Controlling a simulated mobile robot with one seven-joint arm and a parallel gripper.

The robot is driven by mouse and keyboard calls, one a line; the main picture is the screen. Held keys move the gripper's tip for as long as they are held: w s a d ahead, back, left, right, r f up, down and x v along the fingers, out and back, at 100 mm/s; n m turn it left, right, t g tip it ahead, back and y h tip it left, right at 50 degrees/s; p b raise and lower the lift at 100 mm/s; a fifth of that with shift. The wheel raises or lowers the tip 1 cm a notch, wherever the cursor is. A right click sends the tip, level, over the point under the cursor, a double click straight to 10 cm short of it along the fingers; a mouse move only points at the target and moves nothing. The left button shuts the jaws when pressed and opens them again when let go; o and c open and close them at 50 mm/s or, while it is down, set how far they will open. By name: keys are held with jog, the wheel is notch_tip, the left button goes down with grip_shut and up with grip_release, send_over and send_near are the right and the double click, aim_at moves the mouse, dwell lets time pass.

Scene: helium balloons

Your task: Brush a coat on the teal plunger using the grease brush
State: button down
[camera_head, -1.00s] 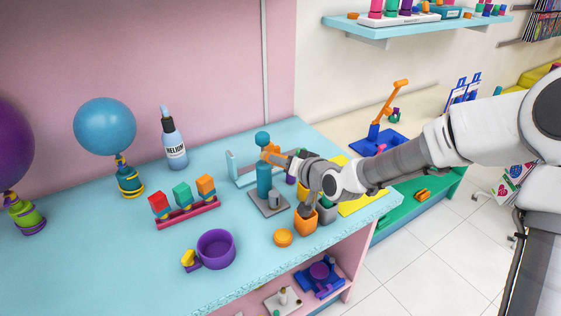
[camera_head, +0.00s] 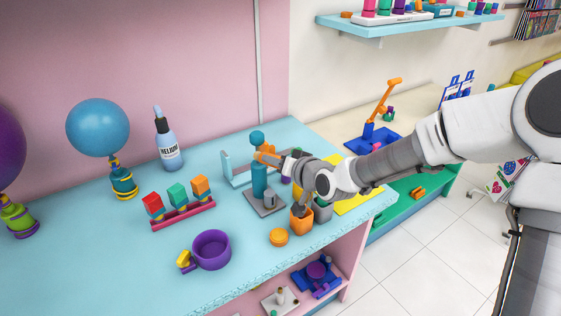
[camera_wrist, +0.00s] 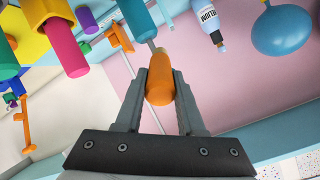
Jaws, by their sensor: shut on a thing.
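The teal plunger (camera_head: 259,182) stands upright on a grey base on the blue table, with a round teal knob (camera_head: 257,137) at its top. My gripper (camera_head: 279,160) is beside its upper part, to the right. It is shut on the orange handle of the grease brush (camera_head: 265,158). In the wrist view the orange handle (camera_wrist: 160,80) lies between both fingers, and a thin grey shaft runs from it to a teal cylinder (camera_wrist: 136,18), seemingly the plunger. The bristles are hidden, so I cannot tell whether they touch it.
An orange disc (camera_head: 279,237), a purple cup (camera_head: 211,249) and a pink rack (camera_head: 183,216) of coloured blocks are nearby. A helium bottle (camera_head: 167,146) stands behind. The front left tabletop is clear.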

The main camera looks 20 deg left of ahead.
dwell(0.4)
jog(key=shift+w+d+p, duration=0.45)
jog(key=shift+w+d, duration=0.25)
jog(key=shift+s+a, duration=0.1)
jog(key=shift+s+a+b, duration=0.55)
jog(key=shift+s+a, duration=0.05)
jog(key=shift+s, duration=0.15)
jog(key=shift+d, duration=0.1)
jog(key=shift+w+d+p, duration=0.45)
jog(key=shift+w+d, duration=0.25)
jog(key=shift+w, duration=0.1)
jog(key=shift+s+a, duration=0.1)
